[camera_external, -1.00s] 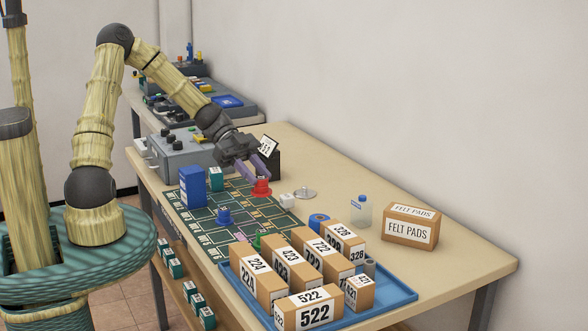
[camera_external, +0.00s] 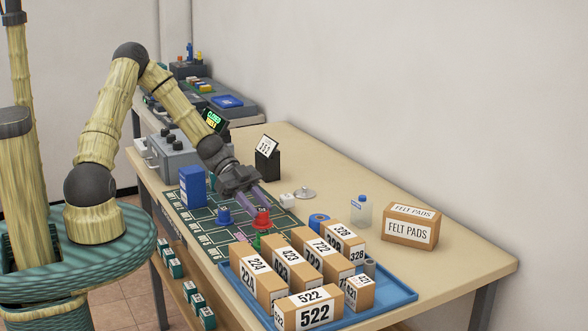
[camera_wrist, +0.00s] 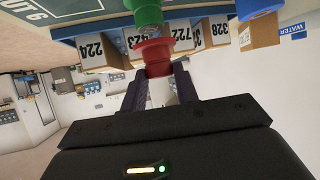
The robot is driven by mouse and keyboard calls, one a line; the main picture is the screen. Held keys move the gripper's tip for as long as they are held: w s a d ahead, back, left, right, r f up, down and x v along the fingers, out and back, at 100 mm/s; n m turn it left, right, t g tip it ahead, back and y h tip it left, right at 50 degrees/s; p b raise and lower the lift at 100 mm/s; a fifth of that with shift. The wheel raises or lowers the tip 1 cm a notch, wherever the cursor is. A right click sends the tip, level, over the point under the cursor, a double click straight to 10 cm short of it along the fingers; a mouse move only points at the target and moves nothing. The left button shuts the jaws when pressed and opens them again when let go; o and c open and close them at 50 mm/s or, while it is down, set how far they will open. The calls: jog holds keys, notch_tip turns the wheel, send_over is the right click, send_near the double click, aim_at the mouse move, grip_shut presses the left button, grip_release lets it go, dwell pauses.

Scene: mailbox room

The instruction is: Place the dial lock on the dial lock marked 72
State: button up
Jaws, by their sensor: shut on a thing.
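My gripper (camera_external: 250,203) is shut on a red dial lock (camera_external: 262,221), above the green mat (camera_external: 188,219) with its white grid. The red lock also shows between the fingertips in the wrist view (camera_wrist: 154,56). A green dial lock (camera_external: 257,242) is on the mat just in front of the red one, partly hidden; in the wrist view the green lock (camera_wrist: 148,14) is right against the red one in the picture. I cannot tell whether they touch. A blue dial lock (camera_external: 223,217) stands on the mat to the left. No mark 72 is readable on any lock.
A blue tray (camera_external: 398,297) of numbered boxes lies close in front of the mat. A blue roll (camera_external: 319,222), a bottle (camera_external: 361,211) and a felt pads box (camera_external: 410,226) stand to the right. A tall blue box (camera_external: 192,187) is at the mat's back left.

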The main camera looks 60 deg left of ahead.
jog(key=shift+f, duration=0.75)
jog(key=shift+f, duration=0.2)
jog(key=o, duration=1)
jog(key=shift+r, duration=0.1)
jog(key=shift+r, duration=0.15)
jog(key=b+v, duration=0.1)
jog(key=v, duration=1.1)
